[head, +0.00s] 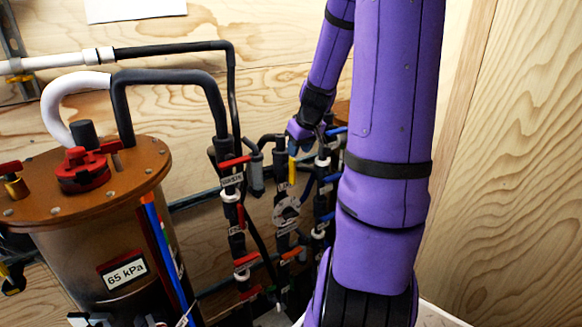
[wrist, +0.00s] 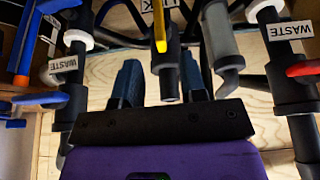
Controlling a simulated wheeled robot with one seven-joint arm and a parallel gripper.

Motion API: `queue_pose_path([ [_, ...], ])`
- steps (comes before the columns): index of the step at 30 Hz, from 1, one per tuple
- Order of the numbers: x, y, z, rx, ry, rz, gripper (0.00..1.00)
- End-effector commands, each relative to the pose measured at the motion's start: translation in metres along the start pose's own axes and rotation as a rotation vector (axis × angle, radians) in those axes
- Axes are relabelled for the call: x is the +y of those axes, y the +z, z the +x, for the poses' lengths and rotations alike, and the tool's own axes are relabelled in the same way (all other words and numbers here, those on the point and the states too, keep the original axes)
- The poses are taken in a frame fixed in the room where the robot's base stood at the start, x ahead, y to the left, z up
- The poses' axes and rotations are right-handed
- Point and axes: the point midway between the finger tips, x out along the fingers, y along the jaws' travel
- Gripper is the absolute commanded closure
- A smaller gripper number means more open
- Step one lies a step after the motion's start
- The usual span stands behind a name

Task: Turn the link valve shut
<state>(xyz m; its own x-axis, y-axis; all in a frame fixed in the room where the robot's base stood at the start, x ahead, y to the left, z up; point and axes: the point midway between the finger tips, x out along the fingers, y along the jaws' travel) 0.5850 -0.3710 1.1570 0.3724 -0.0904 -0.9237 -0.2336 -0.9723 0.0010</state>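The link valve has a yellow lever (wrist: 159,28), which lies along its dark pipe, with a LINK tag (wrist: 165,8) partly cut off at the top of the wrist view. In the head view the yellow lever (head: 292,166) stands upright, just below my gripper (head: 302,133). In the wrist view my gripper (wrist: 161,82) is open, its two dark fingers apart. The end of the valve's pipe (wrist: 168,80) shows in the gap between them. I cannot tell whether either finger touches the pipe or lever.
WASTE pipes flank the valve, with a blue lever (wrist: 40,98) on the left and a red lever (wrist: 303,68) on the right. A grey cylinder (wrist: 222,45) stands close to the right finger. A brown tank (head: 90,240) marked 65 kPa stands left. Plywood walls are behind.

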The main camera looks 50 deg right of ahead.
Motion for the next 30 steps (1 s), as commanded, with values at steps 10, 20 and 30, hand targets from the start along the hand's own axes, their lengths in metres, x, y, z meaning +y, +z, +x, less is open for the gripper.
queue_pose_path([
  [10, -0.001, 0.000, 0.055, -0.003, -0.004, 0.000, 0.62],
  [20, -0.001, 0.000, 0.080, -0.001, -0.001, 0.000, 0.62],
  [30, -0.001, 0.000, 0.082, -0.001, -0.001, 0.000, 0.69],
])
